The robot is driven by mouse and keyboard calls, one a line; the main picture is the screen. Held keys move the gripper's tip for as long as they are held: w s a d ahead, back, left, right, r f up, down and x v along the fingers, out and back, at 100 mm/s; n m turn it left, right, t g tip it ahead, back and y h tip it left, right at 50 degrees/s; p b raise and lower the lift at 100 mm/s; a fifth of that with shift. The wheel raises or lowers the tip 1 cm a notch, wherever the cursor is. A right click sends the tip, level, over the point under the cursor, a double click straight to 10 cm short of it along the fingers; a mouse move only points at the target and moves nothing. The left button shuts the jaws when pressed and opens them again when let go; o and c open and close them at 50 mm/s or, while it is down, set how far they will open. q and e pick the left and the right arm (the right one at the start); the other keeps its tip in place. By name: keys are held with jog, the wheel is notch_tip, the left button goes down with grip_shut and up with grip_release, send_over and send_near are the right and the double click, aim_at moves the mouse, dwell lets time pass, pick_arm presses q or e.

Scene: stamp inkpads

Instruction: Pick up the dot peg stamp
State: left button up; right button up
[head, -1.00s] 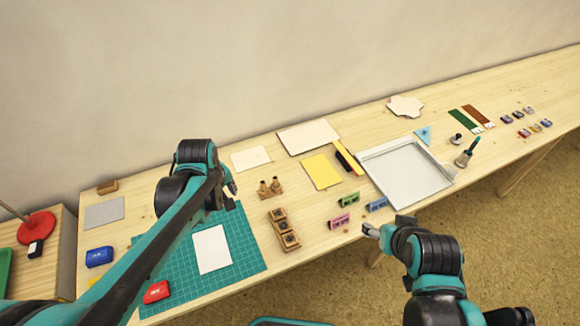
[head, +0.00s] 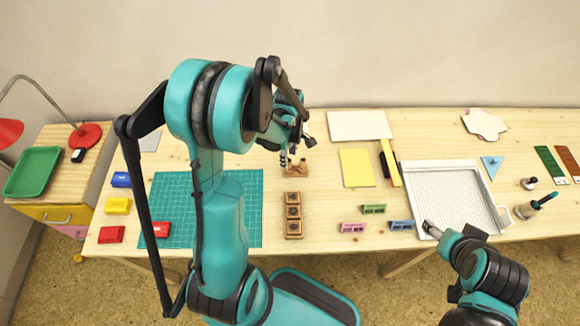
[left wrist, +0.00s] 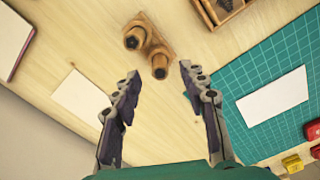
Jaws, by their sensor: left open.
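Two wooden peg stamps with dark round ends stand side by side on a small wooden holder in the left wrist view: one peg (left wrist: 134,38) is farther, the other peg (left wrist: 160,62) is nearer. I cannot tell which bears the dot. In the head view the holder (head: 298,169) is partly hidden by my left gripper (head: 297,151), which is above it. In the left wrist view that gripper (left wrist: 160,72) is open and empty, with the nearer peg just beyond and between its fingertips. My right gripper (head: 428,229) is by the grey tray; its jaws are too small to read.
A wooden rack with several compartments (head: 293,229) stands in front of the holder. A green cutting mat (head: 172,190) with white paper (left wrist: 272,96) lies to the left. The yellow sheet (head: 357,168) and grey tray (head: 408,190) lie right. Bare wood surrounds the holder.

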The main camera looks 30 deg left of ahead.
pick_arm(q)
notch_tip(320, 180, down, 3)
jog(key=shift+b, duration=0.35)
jog(key=shift+r, duration=0.1)
jog(key=shift+c, duration=0.6)
jog(key=c, duration=0.8)
pick_arm(e)
jog(key=shift+f, duration=0.65)
pick_arm(q)
jog(key=shift+r+p, duration=0.35)
jog(key=shift+r, duration=0.25)
jog(key=s+d+r+p, duration=0.1)
jog(key=s+d+r, duration=0.1)
jog(key=d+r, duration=0.1)
jog(key=s+d+r+p, duration=0.2)
jog(key=d+r, duration=0.1)
jog(key=s+d+r+p, duration=0.1)
jog(key=d+r, duration=0.2)
jog(key=d, duration=0.1)
jog(key=shift+s+d+r+p, duration=0.1)
jog(key=shift+s+r+p, duration=0.25)
jog(key=shift+s+r, duration=0.05)
pick_arm(e)
notch_tip(320, 180, up, 5)
jog(key=shift+r, duration=0.2)
